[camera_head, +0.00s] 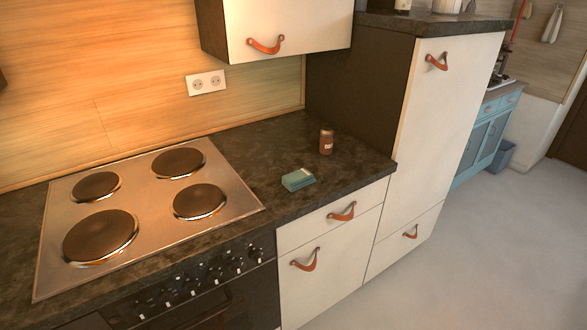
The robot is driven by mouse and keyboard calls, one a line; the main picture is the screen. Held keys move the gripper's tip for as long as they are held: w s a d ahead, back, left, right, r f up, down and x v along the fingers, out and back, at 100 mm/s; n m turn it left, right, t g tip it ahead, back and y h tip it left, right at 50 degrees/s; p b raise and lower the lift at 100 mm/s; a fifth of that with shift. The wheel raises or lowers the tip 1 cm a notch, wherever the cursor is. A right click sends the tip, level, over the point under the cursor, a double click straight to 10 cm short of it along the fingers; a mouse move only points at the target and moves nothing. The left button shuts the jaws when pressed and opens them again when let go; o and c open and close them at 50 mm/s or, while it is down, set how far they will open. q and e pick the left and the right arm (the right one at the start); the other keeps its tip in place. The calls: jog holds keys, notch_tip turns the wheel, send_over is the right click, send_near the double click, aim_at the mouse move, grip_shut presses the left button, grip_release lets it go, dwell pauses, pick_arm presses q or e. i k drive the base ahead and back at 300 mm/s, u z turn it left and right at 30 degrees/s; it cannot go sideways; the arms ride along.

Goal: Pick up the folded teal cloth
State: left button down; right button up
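The folded teal cloth (298,180) lies on the dark countertop (330,184), right of the stove and close to the counter's front edge. It looks like a small, thick, flat block with a lighter front side. Nothing covers it. Neither of my grippers shows in the head view.
A small brown jar (326,141) with a label stands behind and right of the cloth. The stove (146,210) with its round hotplates is to the left. A tall cabinet (437,130) rises at the right, and a wall cabinet (290,30) hangs above. Counter around the cloth is clear.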

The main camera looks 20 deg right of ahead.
aim_at(297, 180)
jog(key=z, duration=1.7)
jog(key=i, duration=1.65)
jog(key=u, duration=3.25)
